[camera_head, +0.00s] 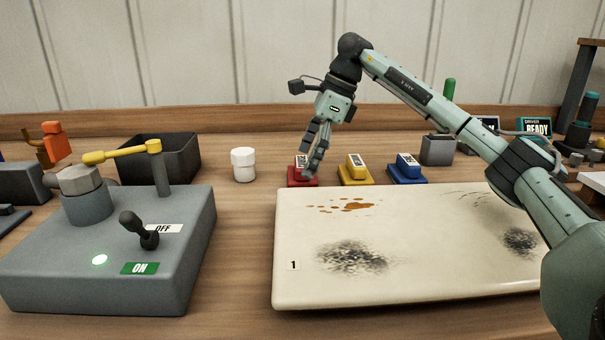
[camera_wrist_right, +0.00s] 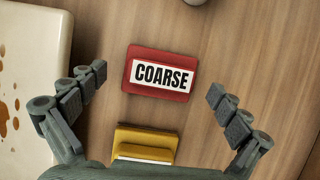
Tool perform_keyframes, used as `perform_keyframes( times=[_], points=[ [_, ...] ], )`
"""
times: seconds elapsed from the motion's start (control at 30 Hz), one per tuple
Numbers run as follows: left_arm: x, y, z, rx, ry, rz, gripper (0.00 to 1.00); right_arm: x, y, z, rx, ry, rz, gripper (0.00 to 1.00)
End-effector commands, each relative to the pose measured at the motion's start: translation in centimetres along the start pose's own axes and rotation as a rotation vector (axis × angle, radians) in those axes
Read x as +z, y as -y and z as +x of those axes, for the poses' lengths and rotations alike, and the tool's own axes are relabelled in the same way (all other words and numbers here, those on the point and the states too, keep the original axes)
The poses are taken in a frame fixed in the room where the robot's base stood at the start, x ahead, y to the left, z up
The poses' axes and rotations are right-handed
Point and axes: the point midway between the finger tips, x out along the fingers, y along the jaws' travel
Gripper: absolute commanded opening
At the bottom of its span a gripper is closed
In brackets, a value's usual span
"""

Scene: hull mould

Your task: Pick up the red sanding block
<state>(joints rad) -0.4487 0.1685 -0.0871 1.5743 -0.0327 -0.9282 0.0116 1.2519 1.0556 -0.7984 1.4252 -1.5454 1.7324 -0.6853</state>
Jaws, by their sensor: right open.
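The red sanding block (camera_head: 303,181) stands on the wooden bench behind the cream panel, leftmost of three blocks. In the right wrist view the red block (camera_wrist_right: 140,77) shows from above with a white label reading COARSE. My right gripper (camera_head: 314,164) is above the red block and partly covers it in the head view. In the right wrist view the right gripper (camera_wrist_right: 158,83) is open, its two fingers wide apart on either side of the red block, with nothing between them held. My left gripper is not in view.
A yellow block (camera_head: 355,173) and a blue block (camera_head: 407,171) stand right of the red one. The stained cream panel (camera_head: 410,270) lies in front. A white jar (camera_head: 243,164) stands left. A grey switch box (camera_head: 60,255) and dark bin (camera_head: 180,155) are further left.

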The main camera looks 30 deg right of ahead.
Motion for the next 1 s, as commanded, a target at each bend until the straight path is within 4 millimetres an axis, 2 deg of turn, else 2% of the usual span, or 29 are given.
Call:
perform_keyframes(
  times=[0.1,0.17,0.4,0.57,0.8,1.0],
  points=[
    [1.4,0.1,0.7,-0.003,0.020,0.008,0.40,0.0,0.0,1.4,0.001,-0.001,-0.001,1.00],
    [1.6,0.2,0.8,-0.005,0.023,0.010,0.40,0.1,0.0,1.7,0.000,0.001,-0.001,1.00],
    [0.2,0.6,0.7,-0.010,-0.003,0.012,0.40,0.1,0.0,1.9,-0.001,0.001,-0.001,0.99],
    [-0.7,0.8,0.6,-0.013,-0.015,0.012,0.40,0.1,0.0,1.9,-0.001,0.001,-0.001,0.79],
    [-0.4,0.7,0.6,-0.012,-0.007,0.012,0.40,0.1,0.0,1.8,-0.001,0.001,-0.001,0.49],
    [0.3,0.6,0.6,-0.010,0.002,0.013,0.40,0.1,0.0,1.8,-0.002,0.002,-0.001,0.48]
  ],
)
